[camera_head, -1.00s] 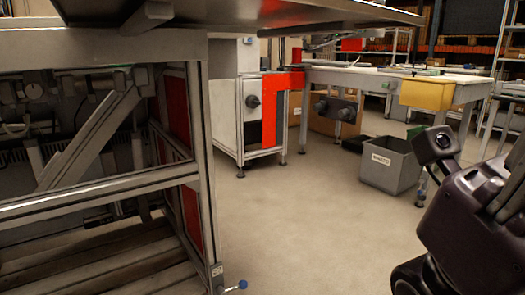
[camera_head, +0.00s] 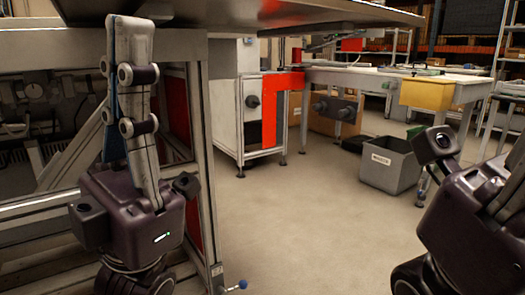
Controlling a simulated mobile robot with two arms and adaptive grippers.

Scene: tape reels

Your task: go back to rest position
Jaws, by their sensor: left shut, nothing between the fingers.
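My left gripper (camera_head: 128,24) stands upright at the left of the head view, its dark purple body low and its grey fingers pointing up. The fingers are together, with nothing seen between them. Their tips show in front of the underside of the near table. My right gripper (camera_head: 508,185) is at the right edge, partly cut off by the frame. Its fingertips are out of view, so I cannot tell if it is open or shut.
A metal-framed table (camera_head: 40,45) fills the upper left, with its leg behind my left gripper. A grey bin (camera_head: 393,168) stands on the floor by a far workbench (camera_head: 350,78) with a yellow box (camera_head: 427,95). The middle floor (camera_head: 310,220) is clear.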

